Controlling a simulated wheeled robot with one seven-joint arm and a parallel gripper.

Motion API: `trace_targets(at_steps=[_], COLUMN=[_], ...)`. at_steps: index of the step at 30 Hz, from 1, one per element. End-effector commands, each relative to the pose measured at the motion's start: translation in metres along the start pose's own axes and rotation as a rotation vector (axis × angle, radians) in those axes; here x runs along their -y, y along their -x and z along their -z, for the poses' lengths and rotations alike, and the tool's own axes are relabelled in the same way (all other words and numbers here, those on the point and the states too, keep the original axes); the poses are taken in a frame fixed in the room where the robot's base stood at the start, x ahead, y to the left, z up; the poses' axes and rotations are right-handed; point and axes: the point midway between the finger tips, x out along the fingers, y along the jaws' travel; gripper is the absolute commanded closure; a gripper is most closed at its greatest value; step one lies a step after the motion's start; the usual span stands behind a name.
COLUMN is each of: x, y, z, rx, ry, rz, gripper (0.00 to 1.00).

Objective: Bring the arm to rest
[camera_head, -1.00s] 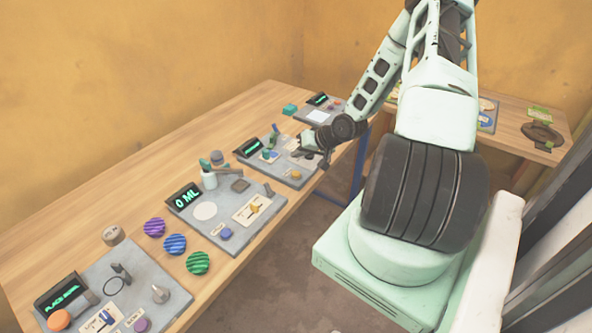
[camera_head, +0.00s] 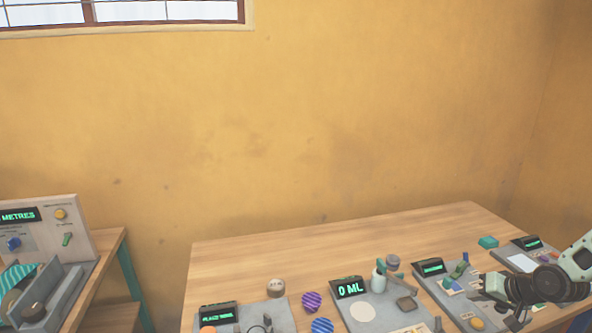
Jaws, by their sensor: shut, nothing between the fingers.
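My gripper (camera_head: 478,287) is at the lower right, over the front part of the wooden table (camera_head: 300,245). It points left, with its dark wrist and pale green arm link reaching in from the right edge. The fingers are small here; they look shut, with nothing held. Below and beside it is a grey station board (camera_head: 432,288) with a small green display, a green part and a yellow knob. The gripper hides part of this board. I cannot tell whether it touches anything there.
A board with a "0 ML" display (camera_head: 349,288) stands left of the gripper. Purple (camera_head: 312,302) and blue (camera_head: 322,326) striped balls lie further left. A separate "METRES" station (camera_head: 40,238) stands at far left. The table's back is clear.

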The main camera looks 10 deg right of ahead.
Motion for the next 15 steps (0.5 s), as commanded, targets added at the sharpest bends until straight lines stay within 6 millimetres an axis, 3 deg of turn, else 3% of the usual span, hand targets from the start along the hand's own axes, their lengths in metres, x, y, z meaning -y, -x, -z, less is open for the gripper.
trace_targets(at_steps=[1,8,15], x=[0.024,0.131,0.233], y=[-0.005,-0.001,0.033], z=[-0.001,-0.029,-0.087], rx=[0.044,0.248,0.411], ry=[0.064,0.327,0.583], rz=[-0.01,-0.083,-0.132], gripper=[1.0,1.0,1.0])
